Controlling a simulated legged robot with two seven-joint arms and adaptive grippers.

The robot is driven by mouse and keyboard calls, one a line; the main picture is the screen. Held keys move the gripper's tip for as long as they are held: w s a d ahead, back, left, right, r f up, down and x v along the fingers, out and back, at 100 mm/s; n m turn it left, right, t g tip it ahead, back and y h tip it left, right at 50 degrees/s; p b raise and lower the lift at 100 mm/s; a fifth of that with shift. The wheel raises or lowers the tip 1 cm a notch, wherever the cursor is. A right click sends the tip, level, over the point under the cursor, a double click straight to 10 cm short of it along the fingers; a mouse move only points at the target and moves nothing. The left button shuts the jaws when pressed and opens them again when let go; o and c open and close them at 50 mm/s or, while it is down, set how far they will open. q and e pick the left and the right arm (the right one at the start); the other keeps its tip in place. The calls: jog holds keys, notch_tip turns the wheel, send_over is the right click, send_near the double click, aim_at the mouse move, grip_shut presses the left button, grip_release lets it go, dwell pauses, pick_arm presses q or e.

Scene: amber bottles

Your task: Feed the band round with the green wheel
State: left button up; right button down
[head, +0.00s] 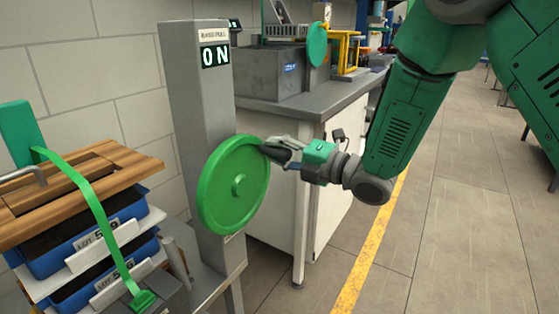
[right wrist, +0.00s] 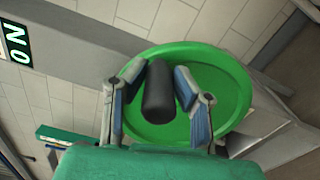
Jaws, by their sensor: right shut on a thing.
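The green wheel (head: 222,209) is a round disc with a raised hub, mounted upright on the side of a grey post. My right gripper (head: 270,151) is at the wheel's upper right rim, shut on its dark handle. In the right wrist view the black cylindrical handle (right wrist: 158,92) sits between the two fingers (right wrist: 160,92), with the green wheel (right wrist: 232,85) behind. The green band (head: 90,196) runs from upper left down over a stack of crates to a green piece (head: 142,300) low in the picture. My left gripper is not in view.
The grey post (head: 190,110) carries a display (head: 215,54) reading "ON". Blue crates (head: 110,222) with a wooden top (head: 130,165) stand left of it. A grey bench (head: 330,105) with equipment stands behind. The floor (head: 450,240) at right is clear.

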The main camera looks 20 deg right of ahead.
jog(key=shift+s+a+r+n, duration=0.3)
jog(key=shift+a+n, duration=0.1)
jog(key=shift+n, duration=0.2)
jog(key=shift+s+a+r, duration=0.25)
jog(key=shift+s+a, duration=0.05)
jog(key=shift+a, duration=0.05)
jog(key=c, duration=1.3)
grip_release()
jog(key=shift+r, duration=0.1)
jog(key=v, duration=1.2)
